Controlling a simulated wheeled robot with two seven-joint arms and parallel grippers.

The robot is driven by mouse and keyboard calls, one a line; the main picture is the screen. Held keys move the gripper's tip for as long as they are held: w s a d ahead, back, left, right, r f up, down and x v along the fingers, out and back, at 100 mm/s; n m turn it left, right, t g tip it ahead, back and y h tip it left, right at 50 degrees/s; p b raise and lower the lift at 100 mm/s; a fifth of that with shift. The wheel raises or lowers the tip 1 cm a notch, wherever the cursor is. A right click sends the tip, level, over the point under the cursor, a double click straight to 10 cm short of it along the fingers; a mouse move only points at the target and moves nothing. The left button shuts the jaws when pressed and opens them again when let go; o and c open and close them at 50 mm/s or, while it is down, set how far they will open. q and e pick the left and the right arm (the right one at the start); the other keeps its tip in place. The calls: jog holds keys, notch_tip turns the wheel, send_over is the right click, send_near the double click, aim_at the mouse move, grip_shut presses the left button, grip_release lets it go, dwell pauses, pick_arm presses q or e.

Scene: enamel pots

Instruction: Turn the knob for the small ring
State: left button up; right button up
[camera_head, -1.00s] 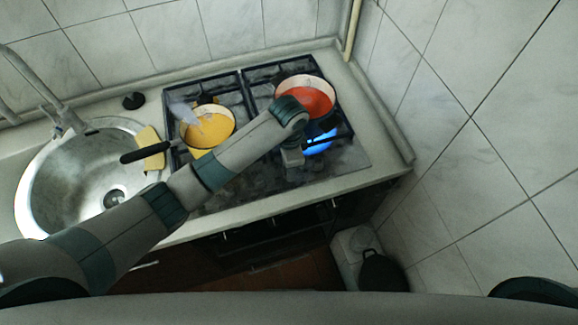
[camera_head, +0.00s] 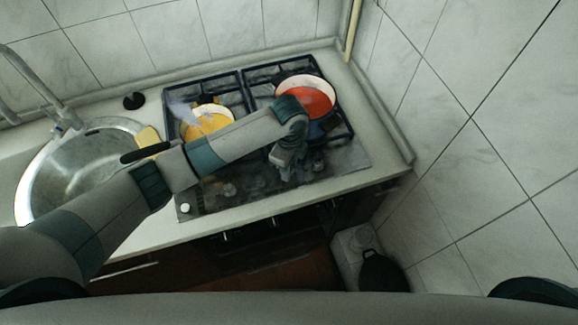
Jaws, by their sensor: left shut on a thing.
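The gas stove (camera_head: 345,168) has black grates at the back and knobs along its front strip. My left gripper (camera_head: 288,172) reaches down onto that strip, right of its middle, and is shut. It seems to be closed on a stove knob, which its fingers hide. A pale knob (camera_head: 318,161) shows just to its right, and others (camera_head: 230,190) show to its left. My right gripper is not in view.
An orange-red pot (camera_head: 318,98) stands on the back right grate. A sink (camera_head: 60,178) lies left; a tiled wall rises right.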

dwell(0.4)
pick_arm(q)
jog(key=o, duration=1.1)
jog(key=shift+c, duration=0.2)
jog(key=shift+r, duration=0.1)
jog(key=shift+r, duration=0.45)
notch_tip(320, 180, up, 16)
jog(key=b, duration=0.4)
jog(key=shift+r+b, duration=0.15)
jog(key=shift+b, duration=0.2)
